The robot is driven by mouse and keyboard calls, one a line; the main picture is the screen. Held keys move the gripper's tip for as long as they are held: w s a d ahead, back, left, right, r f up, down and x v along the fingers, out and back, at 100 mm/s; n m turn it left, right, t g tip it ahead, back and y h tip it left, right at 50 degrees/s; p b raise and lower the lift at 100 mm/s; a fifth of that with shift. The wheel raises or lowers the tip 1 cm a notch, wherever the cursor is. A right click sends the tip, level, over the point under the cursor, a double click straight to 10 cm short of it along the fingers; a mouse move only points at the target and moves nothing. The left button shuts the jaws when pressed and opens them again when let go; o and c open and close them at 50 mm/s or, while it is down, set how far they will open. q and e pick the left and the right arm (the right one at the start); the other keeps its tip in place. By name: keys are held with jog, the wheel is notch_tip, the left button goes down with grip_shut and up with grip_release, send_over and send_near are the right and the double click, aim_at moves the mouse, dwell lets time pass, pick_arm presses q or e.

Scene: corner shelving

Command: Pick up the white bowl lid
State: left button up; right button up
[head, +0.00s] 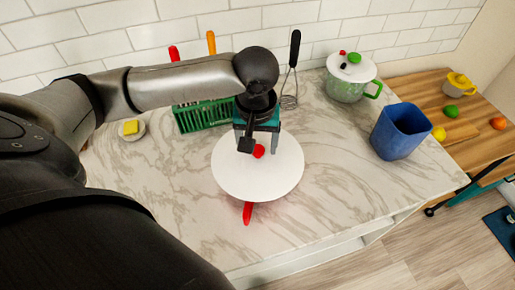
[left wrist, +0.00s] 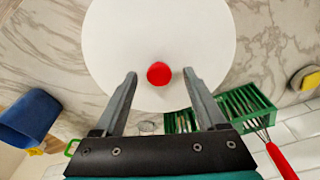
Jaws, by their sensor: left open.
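The white bowl lid (head: 257,180) is a round white disc with a red knob (head: 258,151), on the marble counter. It also shows in the left wrist view (left wrist: 160,35), its red knob (left wrist: 159,73) near the middle. My left gripper (head: 260,152) is open above the lid, pointing down. In the left wrist view, its two fingertips (left wrist: 160,74) lie on either side of the knob, with a gap on each side. Whether they are level with the knob is hard to tell. What lies under the lid is hidden. My right gripper is not in view.
A red handle (head: 247,212) sticks out at the lid's front edge. Behind are a green rack (head: 200,116) and a whisk (head: 290,85). Right are a white-lidded pot (head: 347,88) and a blue container (head: 400,131). A yellow sponge (head: 131,127) lies left. The right-front counter is clear.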

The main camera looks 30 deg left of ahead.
pick_arm(q)
jog(key=shift+w+f, duration=0.1)
jog(key=shift+f, duration=0.2)
grip_shut()
dwell(0.4)
jog(key=shift+r, duration=0.1)
